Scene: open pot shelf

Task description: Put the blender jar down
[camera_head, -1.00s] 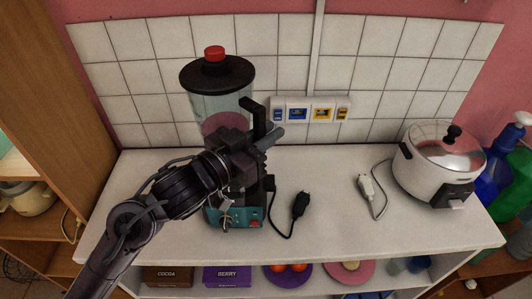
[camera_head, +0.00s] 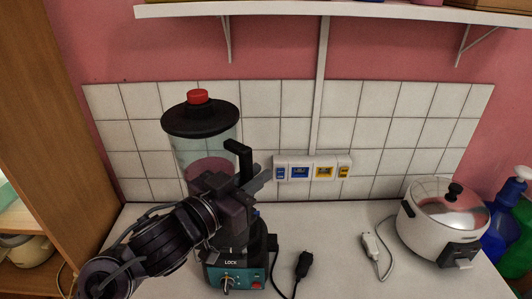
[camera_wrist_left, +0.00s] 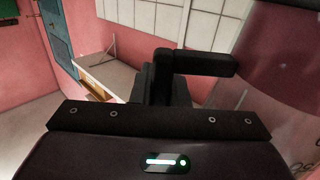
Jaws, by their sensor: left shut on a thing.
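The blender jar (camera_head: 205,150) is clear with reddish contents, a black lid and a red cap. It is roughly upright above the teal blender base (camera_head: 233,280) on the counter. My left gripper (camera_head: 252,182) is shut on the jar's black handle, at the jar's right side. In the left wrist view the handle (camera_wrist_left: 205,62) is between the fingers, with the jar wall (camera_wrist_left: 275,75) at the right. My gripper and wrist hide the jar's bottom, so I cannot tell whether it touches the base. My right gripper is not in view.
A white rice cooker (camera_head: 440,225) stands at the right of the counter (camera_head: 335,240). A black plug (camera_head: 303,263) and a white plug (camera_head: 370,245) lie between. Wall sockets (camera_head: 312,170) are behind. A shelf (camera_head: 350,12) runs above; bottles (camera_head: 515,225) stand far right.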

